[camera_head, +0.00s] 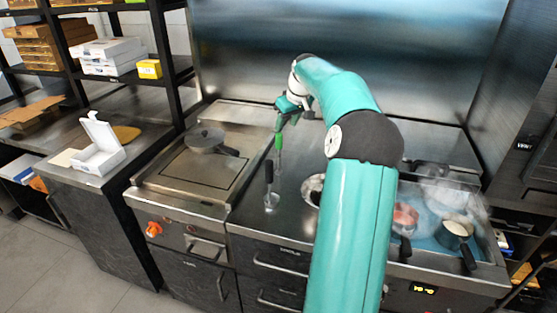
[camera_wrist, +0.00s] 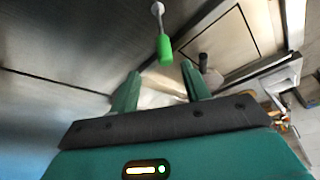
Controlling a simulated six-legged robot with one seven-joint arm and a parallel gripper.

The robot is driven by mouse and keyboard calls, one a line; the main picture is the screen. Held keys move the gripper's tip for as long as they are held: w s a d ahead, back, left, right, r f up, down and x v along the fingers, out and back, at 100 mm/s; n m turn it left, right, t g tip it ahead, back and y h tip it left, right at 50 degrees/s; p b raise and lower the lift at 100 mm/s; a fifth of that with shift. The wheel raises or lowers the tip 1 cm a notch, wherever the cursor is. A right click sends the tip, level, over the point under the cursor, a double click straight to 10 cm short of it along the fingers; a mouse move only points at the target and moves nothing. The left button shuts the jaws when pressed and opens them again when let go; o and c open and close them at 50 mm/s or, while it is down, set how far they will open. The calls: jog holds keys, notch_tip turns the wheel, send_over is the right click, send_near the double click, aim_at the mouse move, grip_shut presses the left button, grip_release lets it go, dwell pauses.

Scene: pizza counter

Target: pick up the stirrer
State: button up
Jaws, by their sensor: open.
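A utensil with a bright green handle and a thin metal shaft, which looks like the stirrer (camera_head: 279,143), is over the steel counter, left of my arm. In the wrist view the stirrer (camera_wrist: 165,48) lies just beyond the fingertips, its handle end towards the gap between them. My gripper (camera_head: 284,121) is above the handle, pointing down. In the wrist view my gripper (camera_wrist: 160,71) has its two fingers apart with nothing between them. What supports the stirrer's lower end is not clear.
A dark-handled utensil (camera_head: 269,182) stands on the counter just below the stirrer. Pots (camera_head: 456,229) stand at right. A white open box (camera_head: 98,155) is at far left. My arm hides part of the counter.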

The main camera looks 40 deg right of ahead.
aim_at(278, 143)
jog(key=shift+a+x, duration=0.15)
jog(key=shift+x, duration=2.6)
jog(key=shift+a+x, duration=0.15)
jog(key=shift+x, duration=2.55)
jog(key=shift+w, duration=0.1)
grip_shut()
jog(key=shift+r, duration=0.15)
